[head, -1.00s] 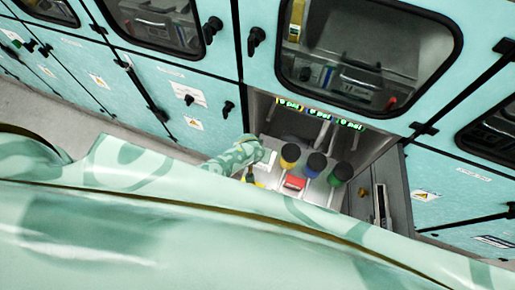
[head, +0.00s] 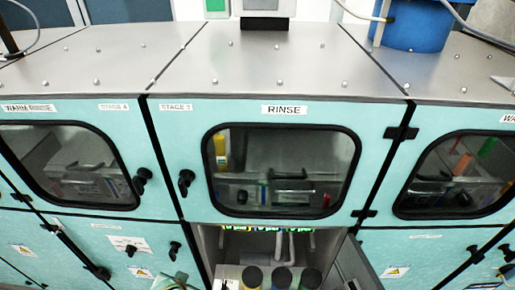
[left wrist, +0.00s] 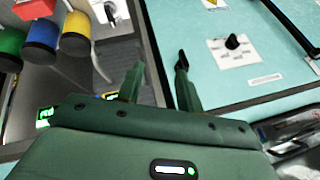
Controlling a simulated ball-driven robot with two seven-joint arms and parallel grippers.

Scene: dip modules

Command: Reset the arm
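My left gripper (left wrist: 160,66) shows in the left wrist view, its two fingers apart with nothing between them. It is beside the open lower compartment, in front of a teal panel with a black knob (left wrist: 233,42). In the head view only a bit of my green-sleeved arm (head: 178,283) shows at the bottom edge; the gripper itself cannot be made out there. My right gripper is in neither view.
The open compartment (head: 208,243) below the RINSE window (head: 283,172) holds yellow (left wrist: 77,32), blue (left wrist: 41,38) and green (left wrist: 10,46) capped valves and a red block (left wrist: 33,8). Its open door (head: 355,262) stands at the right. A blue bucket (head: 415,25) sits on the cabinet top.

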